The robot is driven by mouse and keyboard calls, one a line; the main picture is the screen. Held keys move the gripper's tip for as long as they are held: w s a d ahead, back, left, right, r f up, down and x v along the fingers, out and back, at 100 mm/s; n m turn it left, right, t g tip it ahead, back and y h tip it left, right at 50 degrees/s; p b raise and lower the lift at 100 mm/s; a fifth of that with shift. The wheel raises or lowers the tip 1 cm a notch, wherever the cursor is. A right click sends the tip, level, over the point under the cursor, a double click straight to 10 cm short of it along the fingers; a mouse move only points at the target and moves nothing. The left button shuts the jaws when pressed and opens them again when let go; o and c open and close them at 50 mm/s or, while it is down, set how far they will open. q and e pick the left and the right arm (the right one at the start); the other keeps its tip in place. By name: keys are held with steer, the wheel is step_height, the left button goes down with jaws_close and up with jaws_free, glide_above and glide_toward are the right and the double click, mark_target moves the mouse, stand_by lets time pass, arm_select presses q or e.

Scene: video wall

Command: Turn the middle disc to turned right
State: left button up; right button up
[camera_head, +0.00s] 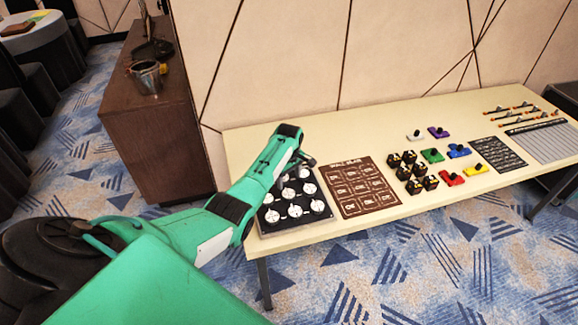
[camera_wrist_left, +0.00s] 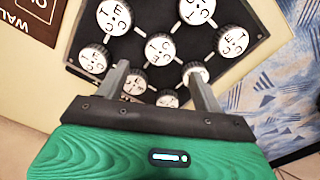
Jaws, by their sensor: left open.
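A black panel (camera_head: 300,222) near the left end of the table carries several round white discs in rows. The middle disc (camera_head: 288,193) shows white with dark marks; in the left wrist view the middle disc (camera_wrist_left: 160,47) is seen with letters around its face. My left gripper (camera_head: 307,160) is above the back part of the panel, its fingers small and partly hidden by my arm. In the left wrist view, the open left gripper (camera_wrist_left: 156,73) points toward the middle disc, with nothing held between its fingers. Its fingers partly cover neighbouring discs. My right gripper is not in view.
A brown board (camera_head: 358,187) lies right of the panel. Several dark cubes (camera_head: 412,170) and coloured switches (camera_head: 450,178) stand farther right on the table (camera_head: 330,135). A brown cabinet (camera_head: 160,125) holding a metal pot (camera_head: 146,77) is at the left.

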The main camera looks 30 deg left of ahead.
arm_select(q)
steer(key=shift+r+b, duration=0.3)
steer(key=shift+r, duration=2.4)
